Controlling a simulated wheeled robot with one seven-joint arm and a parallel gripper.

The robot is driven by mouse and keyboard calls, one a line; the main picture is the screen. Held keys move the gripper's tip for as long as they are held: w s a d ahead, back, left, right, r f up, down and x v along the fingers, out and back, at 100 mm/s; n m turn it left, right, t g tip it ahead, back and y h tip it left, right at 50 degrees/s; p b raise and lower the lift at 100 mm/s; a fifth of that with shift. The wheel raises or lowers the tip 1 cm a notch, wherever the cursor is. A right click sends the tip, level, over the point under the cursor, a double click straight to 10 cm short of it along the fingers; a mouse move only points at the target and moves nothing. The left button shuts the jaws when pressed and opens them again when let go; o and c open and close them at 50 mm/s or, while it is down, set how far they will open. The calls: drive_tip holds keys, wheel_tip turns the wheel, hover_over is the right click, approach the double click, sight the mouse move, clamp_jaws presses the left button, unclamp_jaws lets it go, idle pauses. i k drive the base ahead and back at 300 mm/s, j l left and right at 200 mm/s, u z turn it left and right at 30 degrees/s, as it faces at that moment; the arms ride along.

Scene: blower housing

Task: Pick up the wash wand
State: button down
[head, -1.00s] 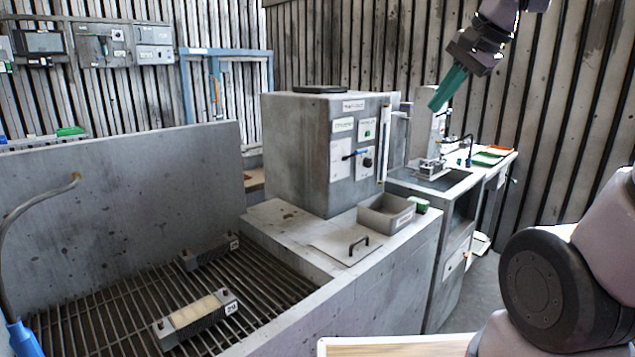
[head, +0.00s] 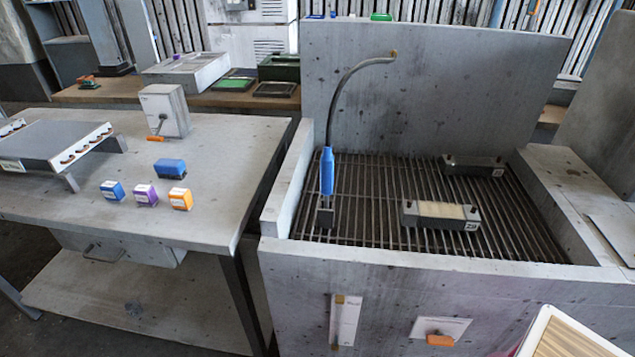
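The wash wand (head: 327,172) has a blue grip and a thin grey curved hose. It stands upright at the left side of the wash basin, over the slatted grate, with its dark lower end (head: 326,215) at the grate. The hose (head: 345,82) arches up from the grip and back to the basin's tall rear panel. My gripper is not in view now, and nothing shows touching the wand.
On the basin's grate (head: 365,215) lie two grey blocks, one near (head: 440,214) and one far (head: 472,166). A grey table (head: 230,160) to the left bears several small coloured boxes. A light-topped tray edge (head: 565,335) shows at bottom right.

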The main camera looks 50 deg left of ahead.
sight(327, 159)
drive_tip(key=u, duration=2.1)
